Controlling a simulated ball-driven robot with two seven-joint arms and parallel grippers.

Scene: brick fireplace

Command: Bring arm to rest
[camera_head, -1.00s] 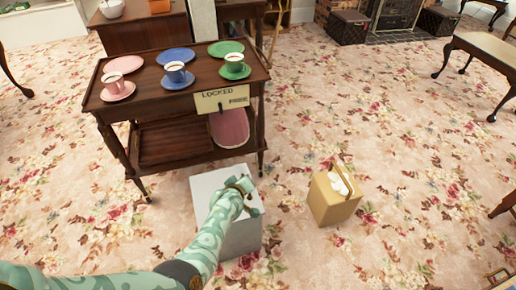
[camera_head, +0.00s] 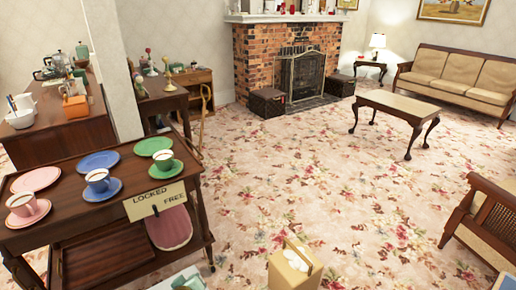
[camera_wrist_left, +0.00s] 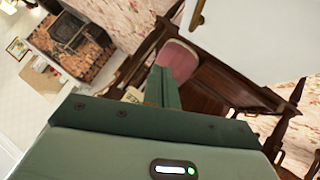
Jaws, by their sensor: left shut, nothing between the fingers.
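My left gripper (camera_wrist_left: 164,85) shows in the left wrist view as green fingers pressed together with nothing between them. The rest of my left arm is below the picture. My right gripper is in neither view.
A tan tissue box (camera_head: 288,275) is at the bottom centre. A low table (camera_head: 398,104) stands farther back. Open carpet lies between.

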